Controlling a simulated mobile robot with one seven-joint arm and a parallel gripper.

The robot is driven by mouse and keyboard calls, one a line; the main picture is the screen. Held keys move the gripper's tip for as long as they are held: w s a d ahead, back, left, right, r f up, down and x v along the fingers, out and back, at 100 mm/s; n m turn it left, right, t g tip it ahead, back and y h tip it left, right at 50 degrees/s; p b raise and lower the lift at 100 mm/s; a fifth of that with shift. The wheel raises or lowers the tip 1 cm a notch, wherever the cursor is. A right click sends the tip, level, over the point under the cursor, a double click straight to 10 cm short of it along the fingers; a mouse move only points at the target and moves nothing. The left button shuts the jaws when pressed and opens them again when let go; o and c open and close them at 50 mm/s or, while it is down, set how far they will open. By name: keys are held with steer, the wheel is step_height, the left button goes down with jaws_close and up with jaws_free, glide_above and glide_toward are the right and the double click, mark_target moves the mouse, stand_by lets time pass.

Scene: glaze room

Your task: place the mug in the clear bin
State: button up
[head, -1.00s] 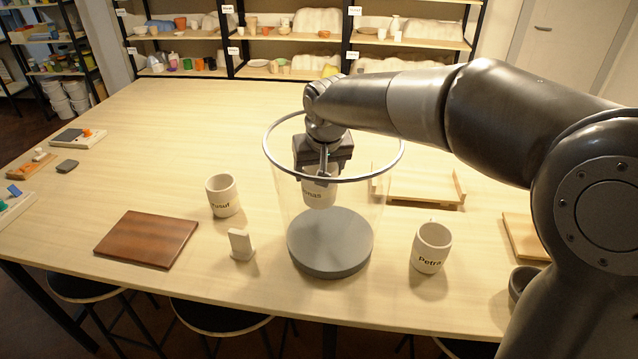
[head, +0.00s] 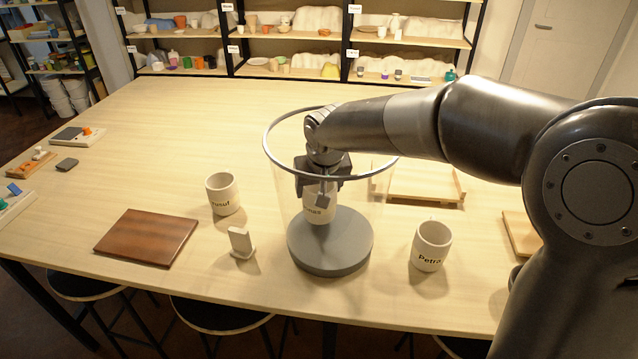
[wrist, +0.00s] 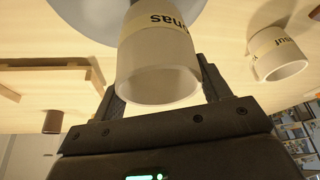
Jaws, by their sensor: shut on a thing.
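The clear bin (head: 282,205) is a see-through tub with a grey rim and a thick grey base disc, standing on the table. My gripper (head: 322,190) is inside its rim, pointing down. It is shut on a white mug (head: 318,209) whose label is partly hidden and ends in "nas". The mug is upright, low inside the bin; whether it touches the base cannot be told. In the wrist view the mug (wrist: 160,65) sits between my fingers (wrist: 162,92), with the grey base beyond it.
A mug marked Yusuf (head: 223,194) stands left of the bin, and a mug marked Petra (head: 430,246) right of it. A small white stand (head: 241,243) and a brown board (head: 147,237) lie front left. A wooden tray (head: 425,184) is behind right. The table's back is clear.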

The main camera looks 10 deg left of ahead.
steer(key=o, duration=1.2)
steer(key=shift+c, duration=0.2)
step_height(320, 180, up, 11)
steer(key=s, duration=0.1)
steer(key=shift+d, duration=0.2)
